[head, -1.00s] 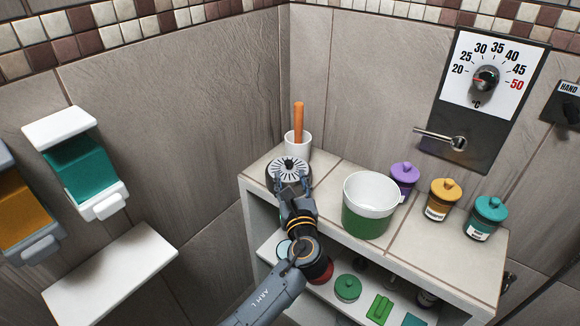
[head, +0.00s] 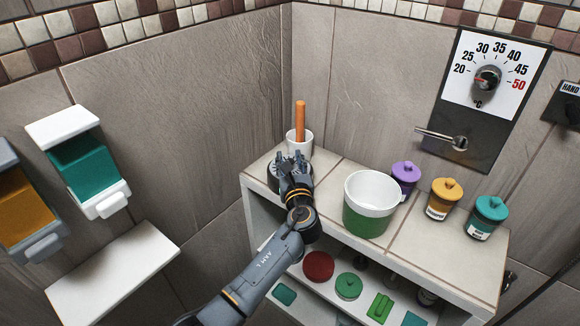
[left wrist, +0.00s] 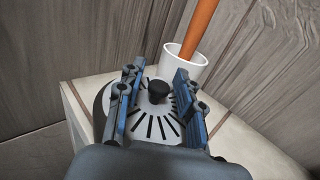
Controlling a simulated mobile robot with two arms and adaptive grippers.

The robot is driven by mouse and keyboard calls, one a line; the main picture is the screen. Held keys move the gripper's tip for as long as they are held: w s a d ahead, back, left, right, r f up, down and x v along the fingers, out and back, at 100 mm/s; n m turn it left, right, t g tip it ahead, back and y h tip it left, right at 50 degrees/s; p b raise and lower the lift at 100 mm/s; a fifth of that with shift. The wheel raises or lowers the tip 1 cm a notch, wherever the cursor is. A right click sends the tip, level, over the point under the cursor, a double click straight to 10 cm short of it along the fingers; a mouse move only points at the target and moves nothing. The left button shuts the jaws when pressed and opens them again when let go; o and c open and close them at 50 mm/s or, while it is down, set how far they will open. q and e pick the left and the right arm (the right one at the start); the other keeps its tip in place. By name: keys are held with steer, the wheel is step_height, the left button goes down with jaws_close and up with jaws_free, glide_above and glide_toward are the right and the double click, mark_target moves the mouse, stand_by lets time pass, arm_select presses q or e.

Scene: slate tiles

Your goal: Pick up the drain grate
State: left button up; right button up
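The drain grate is a round, pale, slotted disc with a dark knob in its middle. It sits on the top of the tiled shelf unit, near its left corner. In the head view my left gripper (head: 289,162) covers most of the grate (head: 273,174). In the left wrist view the grate (left wrist: 152,130) lies below and between the spread fingers of the gripper (left wrist: 158,74). The knob (left wrist: 158,92) stands in the gap, with space visible on both sides. The left gripper is open and holds nothing. My right gripper is not in view.
A white cup (head: 302,146) with an orange handle stands just behind the grate. A green and white pot (head: 370,212) stands to the right. Purple (head: 405,178), yellow (head: 443,200) and teal (head: 487,216) jars stand farther right. Tiled walls close the corner behind.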

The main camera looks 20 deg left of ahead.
arm_select(q)
jaws_close()
steer(key=shift+r, duration=0.1)
